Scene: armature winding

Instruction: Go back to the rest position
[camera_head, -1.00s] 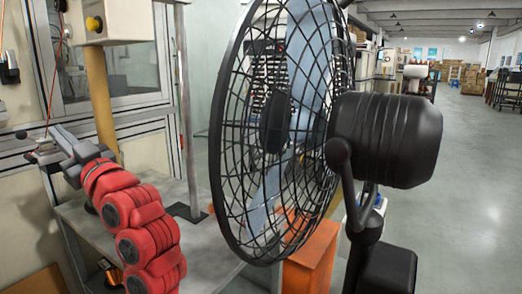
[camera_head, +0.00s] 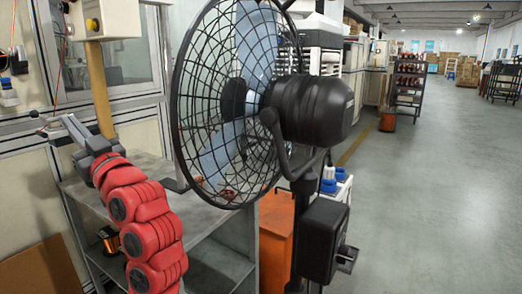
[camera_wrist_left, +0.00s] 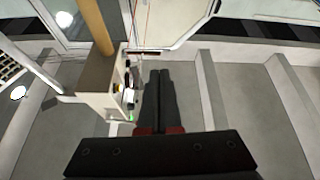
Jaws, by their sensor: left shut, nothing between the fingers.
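My left arm, in red covers, comes up from the lower left in the head view. Its gripper (camera_head: 70,122) points up and left toward the machine's framed wall. In the left wrist view my left gripper (camera_wrist_left: 159,75) shows its two dark fingers side by side, closed together with nothing between them. My right gripper is in neither view.
A large black fan (camera_head: 225,100) stands close in front, with an orange cabinet (camera_head: 276,235) behind its stand. A grey bench (camera_head: 215,215) with a shelf is left of it. A yellow post with a control box (camera_head: 108,18) rises by the wall. Open floor (camera_head: 430,200) lies right.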

